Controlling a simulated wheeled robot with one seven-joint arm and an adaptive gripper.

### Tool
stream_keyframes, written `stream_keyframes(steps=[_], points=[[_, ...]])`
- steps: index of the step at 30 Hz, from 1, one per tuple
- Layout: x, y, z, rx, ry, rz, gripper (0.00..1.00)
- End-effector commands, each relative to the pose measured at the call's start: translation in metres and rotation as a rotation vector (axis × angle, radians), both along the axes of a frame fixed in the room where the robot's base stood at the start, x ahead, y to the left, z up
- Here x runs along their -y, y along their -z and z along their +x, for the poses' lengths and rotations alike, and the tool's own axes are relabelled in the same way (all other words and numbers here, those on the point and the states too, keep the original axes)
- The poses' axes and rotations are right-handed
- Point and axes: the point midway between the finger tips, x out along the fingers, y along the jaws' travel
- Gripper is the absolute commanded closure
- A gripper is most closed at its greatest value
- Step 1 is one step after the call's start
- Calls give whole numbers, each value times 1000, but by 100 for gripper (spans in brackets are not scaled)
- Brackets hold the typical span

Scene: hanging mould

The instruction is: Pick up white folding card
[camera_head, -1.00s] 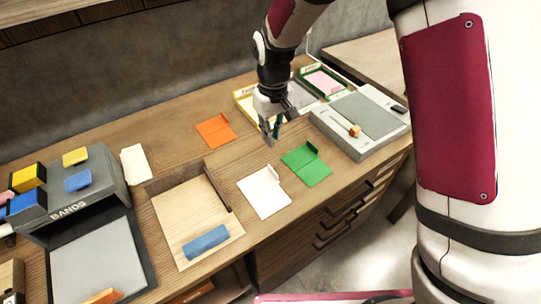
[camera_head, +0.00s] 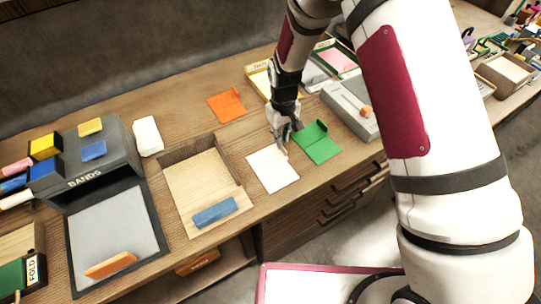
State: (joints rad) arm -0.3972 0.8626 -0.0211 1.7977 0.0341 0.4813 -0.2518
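The white folding card (camera_head: 273,170) lies on the wooden desk, between the wooden tray and the green card. My gripper (camera_head: 282,147) hangs pointing down over the far edge of the white card and hides its upright far flap. I cannot tell whether the fingers touch the card or how far apart they are.
A green folding card (camera_head: 317,143) lies close on the right, and an orange one (camera_head: 227,105) lies behind. The wooden tray (camera_head: 194,230) with a blue block (camera_head: 214,211) is on the left. The desk's front edge is near.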

Motion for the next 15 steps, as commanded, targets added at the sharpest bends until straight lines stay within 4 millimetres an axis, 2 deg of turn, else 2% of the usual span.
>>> stream_keyframes(steps=[7,15], points=[[4,33,-3,-2,1,0,86],[4,40,-3,0,1,0,86]])
